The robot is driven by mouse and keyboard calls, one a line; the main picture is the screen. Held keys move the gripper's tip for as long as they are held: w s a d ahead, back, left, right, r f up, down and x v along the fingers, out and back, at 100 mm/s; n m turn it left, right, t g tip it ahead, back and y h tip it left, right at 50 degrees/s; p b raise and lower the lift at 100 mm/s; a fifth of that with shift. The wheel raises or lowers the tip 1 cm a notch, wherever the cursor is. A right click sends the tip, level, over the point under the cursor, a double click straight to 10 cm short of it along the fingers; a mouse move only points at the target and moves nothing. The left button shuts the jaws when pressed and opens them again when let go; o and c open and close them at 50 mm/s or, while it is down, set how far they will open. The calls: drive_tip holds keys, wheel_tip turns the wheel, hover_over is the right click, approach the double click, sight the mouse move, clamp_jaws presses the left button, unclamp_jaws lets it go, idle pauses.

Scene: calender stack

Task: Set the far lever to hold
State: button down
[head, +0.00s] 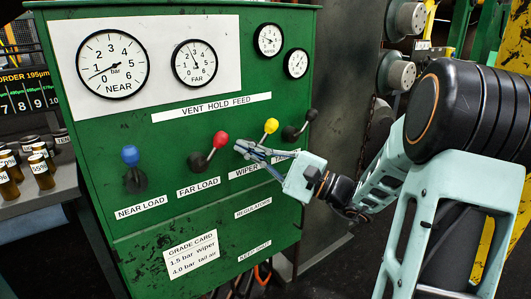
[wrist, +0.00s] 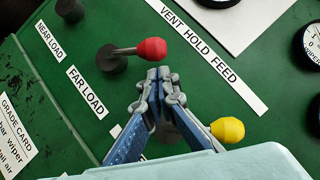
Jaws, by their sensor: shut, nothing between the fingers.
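The far lever has a red knob (head: 221,139) and stands above the FAR LOAD label (head: 198,187) on the green panel. Its stem leans up and to the right from a dark base. In the wrist view the red knob (wrist: 152,48) lies just beyond my fingertips. My gripper (head: 240,148) is shut and empty, just right of the red knob. A small gap shows between fingertips and knob in the wrist view. The VENT HOLD FEED strip (head: 212,107) runs above the levers.
The blue near lever (head: 130,155) stands left, the yellow wiper lever (head: 270,126) is close right of my gripper, and a black lever (head: 300,126) is farther right. Gauges (head: 113,64) sit above. A shelf with small bottles (head: 40,165) is at far left.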

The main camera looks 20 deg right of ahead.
drive_tip(key=shift+a+r, duration=0.3)
drive_tip(key=shift+a, duration=0.3)
drive_tip(key=shift+r, duration=0.1)
drive_tip(key=shift+s+r+n, duration=0.1)
drive_tip(key=shift+r+n, duration=0.1)
drive_tip(key=shift+n, duration=0.2)
